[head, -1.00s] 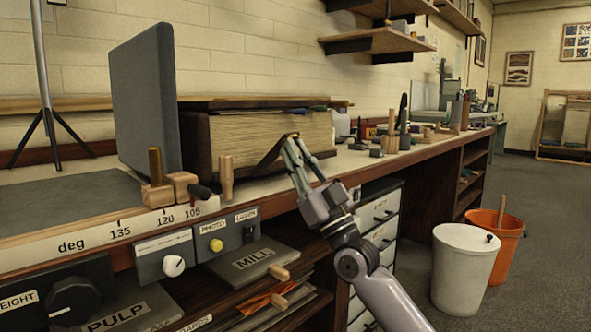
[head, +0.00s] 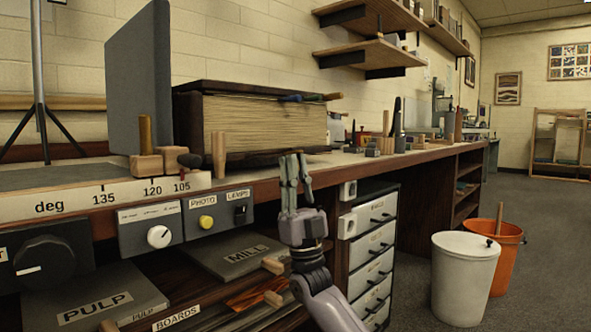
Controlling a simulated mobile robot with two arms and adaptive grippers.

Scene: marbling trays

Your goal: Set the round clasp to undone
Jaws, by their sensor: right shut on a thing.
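A very thick book (head: 265,125) with dark covers and cream page edges lies on the bench. My right gripper (head: 293,156) points up in front of the bench edge, just below the book's right part. Its fingers are closed together on a thing that they mostly hide. It appears to be the round clasp, at the end of a dark strap low on the book's front. The clasp's own shape is too small and covered to make out. My left gripper is not in view.
A grey upright panel (head: 139,85) stands left of the book. Wooden pegs and blocks (head: 146,166) stand by the degree scale (head: 85,204) at the bench front. Drawers (head: 372,245), a white bin (head: 465,275) and an orange bucket (head: 507,245) are at the right.

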